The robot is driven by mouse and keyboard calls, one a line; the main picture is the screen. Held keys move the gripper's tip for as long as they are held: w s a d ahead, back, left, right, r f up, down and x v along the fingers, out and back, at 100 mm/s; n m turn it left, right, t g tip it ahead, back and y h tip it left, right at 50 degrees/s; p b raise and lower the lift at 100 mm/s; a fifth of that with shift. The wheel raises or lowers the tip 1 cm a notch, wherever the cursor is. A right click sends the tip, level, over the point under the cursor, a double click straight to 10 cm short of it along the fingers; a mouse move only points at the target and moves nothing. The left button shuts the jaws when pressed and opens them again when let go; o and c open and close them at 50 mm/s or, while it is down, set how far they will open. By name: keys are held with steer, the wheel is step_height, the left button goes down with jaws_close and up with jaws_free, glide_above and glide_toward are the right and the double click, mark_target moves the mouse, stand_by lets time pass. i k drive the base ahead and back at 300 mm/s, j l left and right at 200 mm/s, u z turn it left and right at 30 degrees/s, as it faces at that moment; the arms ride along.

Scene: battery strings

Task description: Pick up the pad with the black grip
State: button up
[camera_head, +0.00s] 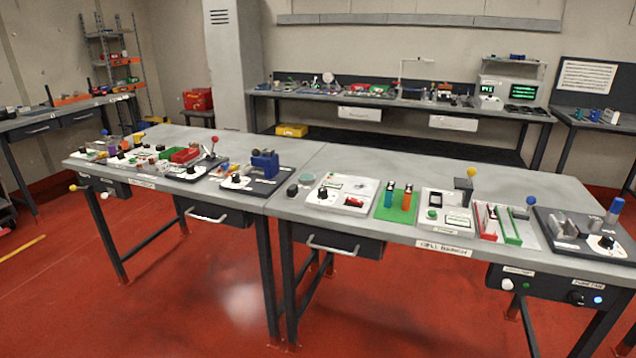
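I cannot clearly make out the pad with the black grip at this distance. On the right grey bench (340,158), a green mat (381,212) bears a blue upright piece (389,195) and an orange upright piece (407,198), both with dark tops. A small dark round piece (292,190) lies left of a white device (343,194) with a black knob. Several small pieces with dark tops stand on the left bench (190,133), too small to tell apart. My gripper is not in view.
Right of the mat are a white device (434,223), a red-and-green holder (491,223) and a dark board (566,246) with a knob. Handled drawers (333,240) hang below the benches. The red floor (190,290) in front is clear. A cluttered bench (400,101) stands behind.

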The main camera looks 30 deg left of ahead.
mark_target(292, 191)
steer(key=u, duration=1.5)
